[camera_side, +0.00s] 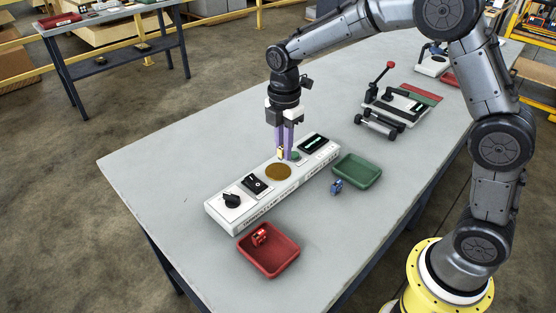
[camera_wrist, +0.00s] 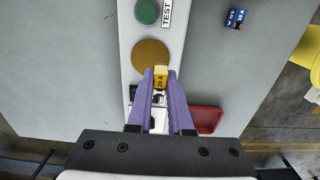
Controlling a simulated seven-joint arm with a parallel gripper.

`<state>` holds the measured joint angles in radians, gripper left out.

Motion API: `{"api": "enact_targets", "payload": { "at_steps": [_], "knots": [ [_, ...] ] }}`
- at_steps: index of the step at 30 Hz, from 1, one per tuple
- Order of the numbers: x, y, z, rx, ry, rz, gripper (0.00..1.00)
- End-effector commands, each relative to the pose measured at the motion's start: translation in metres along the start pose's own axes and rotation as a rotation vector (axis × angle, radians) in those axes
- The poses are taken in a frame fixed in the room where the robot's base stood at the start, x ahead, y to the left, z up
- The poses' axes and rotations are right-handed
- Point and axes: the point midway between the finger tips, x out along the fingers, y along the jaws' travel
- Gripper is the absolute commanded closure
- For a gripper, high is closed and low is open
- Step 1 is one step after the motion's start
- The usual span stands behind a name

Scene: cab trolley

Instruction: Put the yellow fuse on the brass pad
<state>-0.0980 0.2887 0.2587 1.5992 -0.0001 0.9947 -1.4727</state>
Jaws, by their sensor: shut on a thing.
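The yellow fuse (camera_side: 281,152) is held between the purple fingertips of my gripper (camera_side: 285,154), which points down over the white test panel (camera_side: 228,211). In the wrist view the yellow fuse (camera_wrist: 160,77) shows at the fingertips, overlapping the near edge of the brass pad (camera_wrist: 150,54). The round, flat brass pad (camera_side: 278,172) lies in the middle of the panel and is bare. The fuse appears above the panel surface; its exact height is hard to tell.
The panel also has a green button (camera_side: 295,155), a display (camera_side: 314,143), a rocker switch (camera_side: 257,184) and a knob (camera_side: 232,201). A blue fuse (camera_side: 336,186) lies by a green tray (camera_side: 357,171). A red tray (camera_side: 268,262) holds a red fuse (camera_side: 260,236).

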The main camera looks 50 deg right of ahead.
Motion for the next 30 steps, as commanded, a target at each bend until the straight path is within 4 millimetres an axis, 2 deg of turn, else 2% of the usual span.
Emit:
{"api": "enact_targets", "payload": {
  "at_steps": [8,10,16,28,29,30],
  "knots": [
    [0.016,0.013,-0.001,0.0,0.0,0.0,1.0],
    [0.023,0.018,-0.002,0.0,0.0,-0.003,1.0],
    [0.05,0.016,-0.002,0.0,0.0,-0.003,1.0],
    [0.054,0.017,-0.002,0.0,0.0,0.0,1.0],
    [0.054,0.017,-0.002,0.0,0.0,0.0,0.78],
    [0.054,0.017,-0.002,0.0,0.0,0.0,0.71]
  ]
}}
